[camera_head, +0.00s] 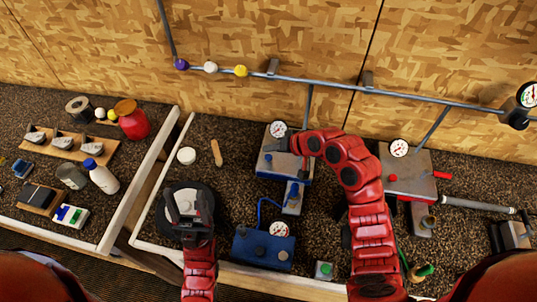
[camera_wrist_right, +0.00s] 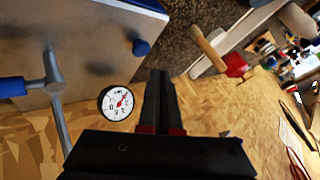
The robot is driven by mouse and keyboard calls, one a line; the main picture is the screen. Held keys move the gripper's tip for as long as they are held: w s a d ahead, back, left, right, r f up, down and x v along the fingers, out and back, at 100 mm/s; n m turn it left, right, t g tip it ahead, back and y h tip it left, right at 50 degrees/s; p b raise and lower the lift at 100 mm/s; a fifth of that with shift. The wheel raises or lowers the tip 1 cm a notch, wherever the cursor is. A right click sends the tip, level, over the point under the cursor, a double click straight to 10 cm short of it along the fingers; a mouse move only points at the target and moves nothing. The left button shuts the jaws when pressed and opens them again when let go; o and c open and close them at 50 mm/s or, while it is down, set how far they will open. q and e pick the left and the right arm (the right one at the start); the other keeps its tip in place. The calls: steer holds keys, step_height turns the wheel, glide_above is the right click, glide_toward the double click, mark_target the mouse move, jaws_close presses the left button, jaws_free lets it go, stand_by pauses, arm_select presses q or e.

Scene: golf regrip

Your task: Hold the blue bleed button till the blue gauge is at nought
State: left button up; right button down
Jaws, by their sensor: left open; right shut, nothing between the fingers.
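The blue station (camera_head: 289,172) has a metal top and stands against the back wall. Its small blue button (camera_wrist_right: 140,47) sits near the plate's edge in the right wrist view. The round white gauge (camera_head: 278,129) stands at its back; in the right wrist view this gauge (camera_wrist_right: 116,102) has a red needle pointing up and right, its numbers too small to read. My right gripper (camera_wrist_right: 159,75) is shut and empty, its tips close to the button but seemingly not on it. My left gripper (camera_head: 188,213) is open over a dark round dish (camera_head: 170,230).
A blue box (camera_head: 262,250) with another gauge (camera_head: 279,230) stands in front, joined by a blue hose. A red-buttoned station (camera_head: 407,180) with its gauge (camera_head: 398,148) stands right. A rail (camera_head: 330,84) runs along the wall. A wooden divider (camera_head: 140,180) stands left.

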mark_target(271, 159)
steer(key=shift+r+p, duration=0.8)
steer(key=shift+r, duration=1.05)
steer(key=shift+f, duration=0.1)
